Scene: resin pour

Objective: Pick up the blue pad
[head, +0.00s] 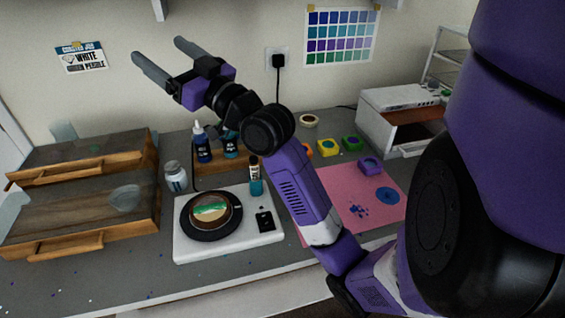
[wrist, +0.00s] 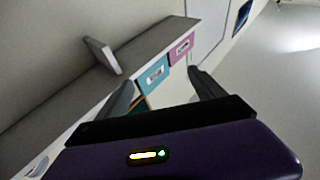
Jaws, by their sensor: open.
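My gripper (head: 157,49) is raised high at the upper left in the head view, in front of the wall and well above the counter. Its two fingers are spread apart with nothing between them; they also show in the wrist view (wrist: 160,88). A flat blue round patch (head: 388,195) lies on the pink mat (head: 350,185). I cannot tell whether it is the blue pad. My gripper is far from all of these.
Wooden trays (head: 85,165) fill the left. A white box (head: 395,122) stands at the back right. My arm crosses the middle.

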